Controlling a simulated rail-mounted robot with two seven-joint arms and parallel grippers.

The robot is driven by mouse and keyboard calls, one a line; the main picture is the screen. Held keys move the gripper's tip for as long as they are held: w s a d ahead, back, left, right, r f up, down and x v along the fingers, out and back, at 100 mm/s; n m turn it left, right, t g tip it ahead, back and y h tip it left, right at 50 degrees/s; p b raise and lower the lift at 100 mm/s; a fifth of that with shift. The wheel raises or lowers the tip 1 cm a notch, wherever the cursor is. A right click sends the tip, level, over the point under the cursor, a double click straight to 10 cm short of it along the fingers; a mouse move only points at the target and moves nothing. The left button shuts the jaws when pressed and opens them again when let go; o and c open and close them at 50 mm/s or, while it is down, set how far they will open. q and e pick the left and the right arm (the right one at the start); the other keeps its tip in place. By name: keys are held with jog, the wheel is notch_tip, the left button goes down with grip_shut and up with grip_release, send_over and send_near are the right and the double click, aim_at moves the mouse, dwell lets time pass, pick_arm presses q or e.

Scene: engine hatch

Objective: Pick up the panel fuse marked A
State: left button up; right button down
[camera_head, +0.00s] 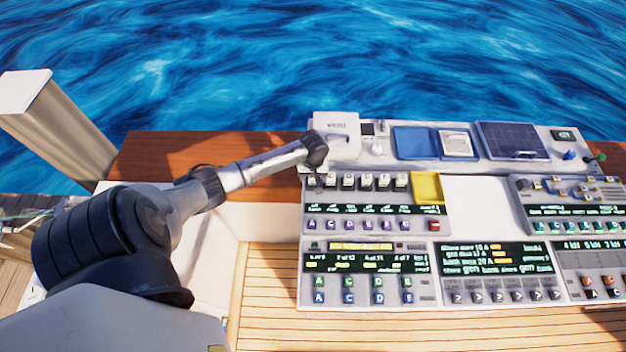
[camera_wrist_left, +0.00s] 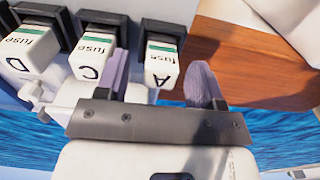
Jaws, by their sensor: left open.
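The panel fuse marked A (camera_wrist_left: 161,68) is a white block with a green band, seated in a dark socket at the end of its row in the left wrist view. My left gripper (camera_wrist_left: 160,72) is open, with one finger on each side of fuse A. A gap shows on the right side of the fuse; the left finger is closer, between fuse A and fuse C (camera_wrist_left: 93,62). In the head view my left gripper (camera_head: 313,172) is at the left end of the fuse row and largely covers that end. My right gripper is in neither view.
Fuse D (camera_wrist_left: 28,50) stands beyond fuse C. In the head view, more fuses (camera_head: 365,181) run rightward to a yellow panel (camera_head: 427,187). Labelled buttons and displays lie below the row. A wooden ledge (camera_head: 200,160) is at the left, with water behind.

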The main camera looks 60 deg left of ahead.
pick_arm(q)
jog(key=shift+f, duration=1.1)
jog(key=c, duration=1)
jog(key=shift+r, duration=0.1)
